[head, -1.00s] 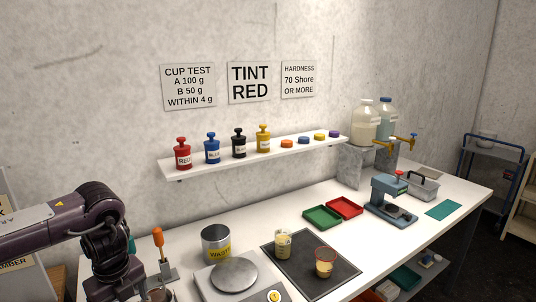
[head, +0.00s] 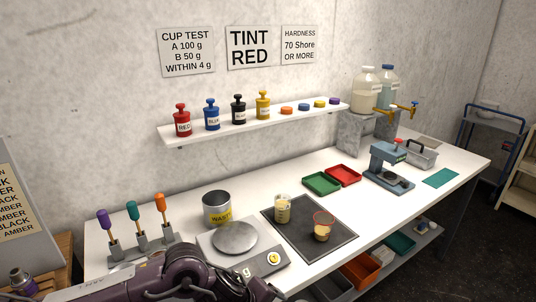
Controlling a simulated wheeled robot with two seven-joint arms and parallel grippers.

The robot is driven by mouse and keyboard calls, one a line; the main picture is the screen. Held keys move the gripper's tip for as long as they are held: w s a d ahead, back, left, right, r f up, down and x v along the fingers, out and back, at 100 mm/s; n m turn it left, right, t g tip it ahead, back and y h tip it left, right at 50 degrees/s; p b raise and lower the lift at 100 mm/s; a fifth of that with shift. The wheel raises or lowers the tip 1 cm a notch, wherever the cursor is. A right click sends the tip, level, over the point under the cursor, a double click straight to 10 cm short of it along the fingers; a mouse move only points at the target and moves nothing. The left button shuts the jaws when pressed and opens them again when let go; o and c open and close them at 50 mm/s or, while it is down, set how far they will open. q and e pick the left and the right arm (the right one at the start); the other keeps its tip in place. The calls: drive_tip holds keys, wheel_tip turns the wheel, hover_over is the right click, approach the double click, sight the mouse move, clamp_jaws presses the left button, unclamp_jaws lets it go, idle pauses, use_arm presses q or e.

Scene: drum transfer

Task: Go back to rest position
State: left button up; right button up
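An arm of mine crosses the bottom left of the head view, low in front of the bench and the scale. No fingertips of either gripper show clearly, so I cannot see what they hold. On the white bench (head: 400,203), two cups with pale contents stand upright on a dark mat (head: 318,250): one cup (head: 282,209) at its back and a red-rimmed cup (head: 323,227) nearer its front. The scale (head: 236,238) has a bare round plate. A grey waste can (head: 217,209) stands behind it.
Purple, teal and orange-handled tools (head: 161,207) stand in a rack (head: 142,250) at the bench's left. A green tray (head: 321,183) and a red tray (head: 344,175) lie mid-bench. A blue press (head: 389,168) stands farther right. Tint bottles line the wall shelf (head: 218,132).

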use_arm(q)
drive_tip(key=s+d+r+n+t+h, duration=0.3)
drive_tip(key=s+d+r+n+t, duration=0.1)
drive_tip(key=d+r+n, duration=0.45)
drive_tip(key=s+a+f+n+y, duration=0.1)
drive_tip(key=a+f+n+y, duration=0.15)
drive_tip(key=a+n, duration=0.45)
drive_tip(key=s+a+f+n+y, duration=0.1)
drive_tip(key=a+f+n+y, duration=0.2)
drive_tip(key=a, duration=0.5)
drive_tip(key=s+a+f+n+g+y, duration=0.3)
drive_tip(key=s+a+f+n+g, duration=0.15)
drive_tip(key=s+a+n, duration=0.65)
wheel_tip(320, 180, down, 35)
drive_tip(key=s+a+m+g+b, duration=0.1)
drive_tip(key=s+a+m+b, duration=0.1)
drive_tip(key=m+b, duration=0.2)
drive_tip(key=s+a+f+g+b, duration=0.1)
drive_tip(key=s+a+f+b, duration=0.1)
drive_tip(key=s+f, duration=1.6)
drive_tip(key=shift+s+a+f+b, duration=0.35)
drive_tip(key=shift+a+f, duration=0.1)
drive_tip(key=shift+f, duration=0.45)
